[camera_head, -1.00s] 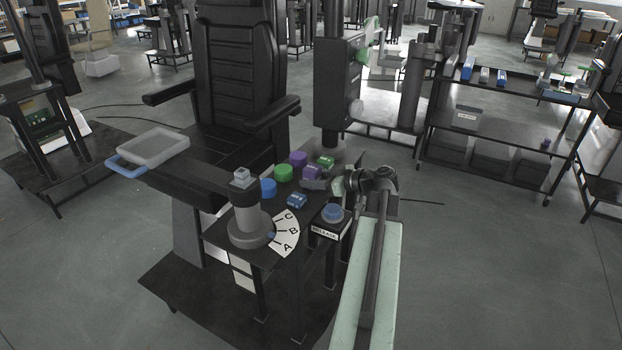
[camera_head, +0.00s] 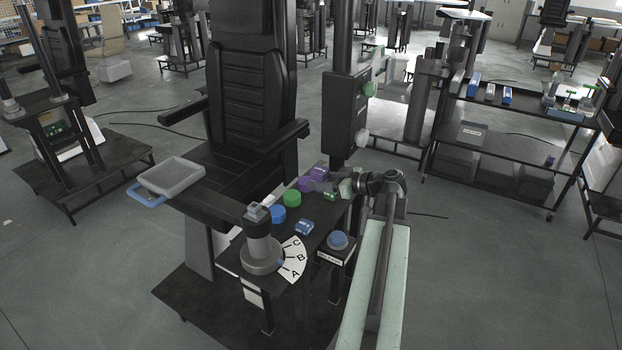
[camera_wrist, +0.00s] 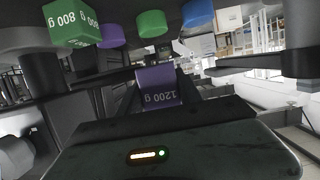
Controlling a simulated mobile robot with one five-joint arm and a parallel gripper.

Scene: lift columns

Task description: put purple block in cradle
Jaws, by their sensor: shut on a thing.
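The purple block (camera_head: 319,172) is held at my gripper (camera_head: 332,184), raised above the dark worktable (camera_head: 318,240). In the wrist view the purple block (camera_wrist: 158,88) reads "1200 g" and sits between the two dark fingers of my gripper (camera_wrist: 160,96), which is shut on it. A purple round piece (camera_head: 305,184) stands on the table just behind and left of my gripper. I cannot make out for certain which thing is the cradle.
A green round piece (camera_head: 292,198), a blue one (camera_head: 278,214), a green block (camera_head: 330,196) and a blue block (camera_head: 304,227) lie on the table. A chair (camera_head: 250,100) is behind.

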